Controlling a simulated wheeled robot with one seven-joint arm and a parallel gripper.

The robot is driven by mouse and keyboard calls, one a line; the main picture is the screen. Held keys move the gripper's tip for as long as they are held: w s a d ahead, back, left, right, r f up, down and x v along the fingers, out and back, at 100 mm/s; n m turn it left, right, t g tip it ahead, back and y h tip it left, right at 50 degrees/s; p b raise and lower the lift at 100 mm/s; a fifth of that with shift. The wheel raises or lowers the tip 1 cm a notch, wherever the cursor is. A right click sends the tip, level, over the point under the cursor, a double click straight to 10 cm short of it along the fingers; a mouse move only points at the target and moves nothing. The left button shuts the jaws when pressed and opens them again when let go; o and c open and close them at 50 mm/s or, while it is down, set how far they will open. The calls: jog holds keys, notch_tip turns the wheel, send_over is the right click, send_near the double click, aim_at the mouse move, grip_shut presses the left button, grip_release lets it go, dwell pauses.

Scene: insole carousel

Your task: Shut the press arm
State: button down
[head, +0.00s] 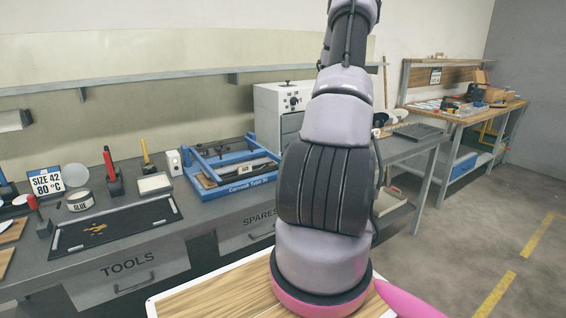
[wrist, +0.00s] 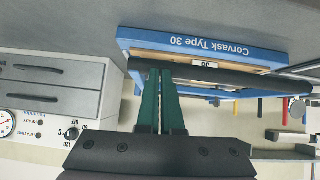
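The blue press (head: 205,182), labelled "Corvask Type", stands on the grey bench left of my arm. Blue bars rise above its base, and a pale and dark piece lies inside. I cannot tell which bar is the press arm or how far it stands open. In the wrist view, upside down, the press's blue front (wrist: 215,45) reads "Corvask Type 30", with a dark bar along it. My gripper (wrist: 161,72) points at this bar; its two green fingers are close together with nothing visible between them. Contact cannot be told. My arm hides the gripper in the head view.
A white oven-like box (head: 275,110) with drawers and dials stands behind the press. A black tray (head: 115,225), glue tin (head: 80,201) and red-handled tool (head: 110,170) are to its left. A wall shelf (head: 155,80) runs above. Open floor (head: 450,235) lies right.

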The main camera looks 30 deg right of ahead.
jog(key=shift+s+a+f+g, duration=0.15)
jog(key=shift+s+f, duration=0.2)
jog(key=shift+f, duration=0.2)
jog(key=shift+s+a+f+g, duration=0.1)
jog(key=shift+s+f+g, duration=0.05)
jog(key=shift+s+f, duration=0.3)
jog(key=w+r+v, duration=0.1)
jog(key=v, duration=1)
jog(key=shift+d+r, duration=0.2)
jog(key=shift+d, duration=0.15)
jog(key=shift+w, duration=0.15)
